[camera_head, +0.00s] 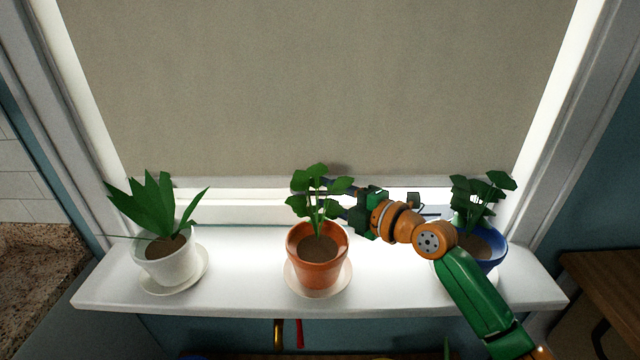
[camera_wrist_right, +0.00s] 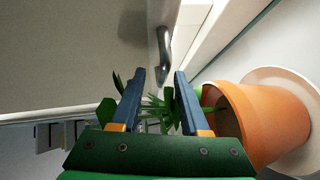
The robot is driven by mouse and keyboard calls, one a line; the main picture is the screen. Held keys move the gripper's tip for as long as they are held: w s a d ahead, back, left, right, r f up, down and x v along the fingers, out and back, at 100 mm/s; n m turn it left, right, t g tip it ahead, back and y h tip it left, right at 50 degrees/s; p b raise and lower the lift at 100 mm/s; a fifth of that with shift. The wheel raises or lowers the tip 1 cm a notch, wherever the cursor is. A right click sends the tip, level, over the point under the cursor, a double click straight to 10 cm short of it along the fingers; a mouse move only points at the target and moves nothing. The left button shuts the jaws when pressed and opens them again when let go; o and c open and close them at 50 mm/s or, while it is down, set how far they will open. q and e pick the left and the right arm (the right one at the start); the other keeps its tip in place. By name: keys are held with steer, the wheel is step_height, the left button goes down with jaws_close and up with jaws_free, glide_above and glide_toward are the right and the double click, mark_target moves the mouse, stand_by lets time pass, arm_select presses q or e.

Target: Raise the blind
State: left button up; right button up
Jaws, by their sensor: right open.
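The beige blind (camera_head: 310,90) hangs over most of the window, its pale bottom bar (camera_head: 230,182) a little above the sill. In the right wrist view the blind (camera_wrist_right: 65,50) fills the upper left. A curved grey metal handle (camera_wrist_right: 165,50) shows at its lower edge, just ahead of my fingertips. My right gripper (camera_head: 333,198) is behind the middle plant, near the bottom bar, and partly hidden by leaves. In the right wrist view my right gripper (camera_wrist_right: 160,73) is open, its blue fingers apart with nothing held between them. My left gripper is not in view.
On the white sill (camera_head: 230,280) stand a white pot (camera_head: 165,262), an orange pot (camera_head: 317,265) and a blue pot (camera_head: 492,250), each with a plant. The orange pot (camera_wrist_right: 265,120) is close beside my right gripper. My right arm passes in front of the blue pot.

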mark_target(317, 187)
steer(key=x, duration=0.3)
steer(key=shift+s+f, duration=0.1)
steer(key=shift+f, duration=0.15)
steer(key=shift+s+d, duration=0.1)
steer(key=shift+s, duration=0.05)
steer(key=shift+c, duration=0.9)
steer(key=shift+d+r, duration=0.1)
jaws_close()
